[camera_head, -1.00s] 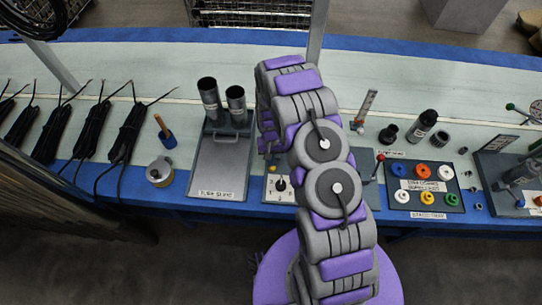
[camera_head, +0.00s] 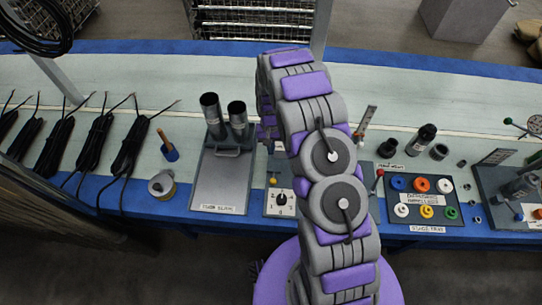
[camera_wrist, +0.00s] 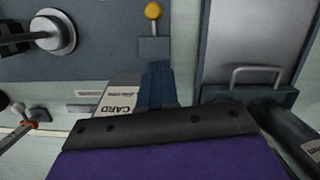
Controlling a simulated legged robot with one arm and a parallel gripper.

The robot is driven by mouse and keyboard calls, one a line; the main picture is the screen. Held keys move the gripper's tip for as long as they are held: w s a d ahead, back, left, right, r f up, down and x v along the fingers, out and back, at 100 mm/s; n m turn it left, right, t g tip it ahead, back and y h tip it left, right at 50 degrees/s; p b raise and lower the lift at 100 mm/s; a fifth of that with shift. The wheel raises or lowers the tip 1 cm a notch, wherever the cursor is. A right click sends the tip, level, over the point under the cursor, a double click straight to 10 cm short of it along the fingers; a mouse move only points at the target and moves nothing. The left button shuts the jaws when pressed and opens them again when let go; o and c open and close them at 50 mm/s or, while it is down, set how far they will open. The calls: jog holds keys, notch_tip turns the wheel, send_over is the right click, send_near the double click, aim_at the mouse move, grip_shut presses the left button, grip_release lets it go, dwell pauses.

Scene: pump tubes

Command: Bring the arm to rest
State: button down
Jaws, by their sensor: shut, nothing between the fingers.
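My grey and purple arm (camera_head: 332,155) rises from its round purple base and reaches forward over the bench in the head view. Its far end is hidden behind its own links there. In the wrist view my gripper (camera_wrist: 165,124) shows as a dark bolted edge on a purple body along the bottom. It is shut and empty. It hangs above the bench close to a card (camera_wrist: 118,101) and a dark blue piece (camera_wrist: 157,84); I cannot tell whether it touches them.
Left of the arm is a grey slide plate (camera_head: 221,182) with two dark upright tubes (camera_head: 237,114). A tray of coloured rings (camera_head: 424,229) is at right. Black cable bundles (camera_head: 90,145) lie at left.

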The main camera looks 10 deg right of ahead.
jog(key=s+r, duration=0.6)
jog(key=r, duration=0.7)
jog(key=s+r, duration=0.7)
jog(key=r, duration=0.6)
jog(key=s+r+n, duration=0.1)
jog(key=s+r, duration=0.3)
jog(key=s, duration=0.8)
jog(key=s+r, duration=0.5)
jog(key=s, duration=0.7)
jog(key=shift+d+r+n+t, duration=0.25)
jog(key=shift+d+n+t, duration=0.05)
jog(key=shift+n, duration=0.1)
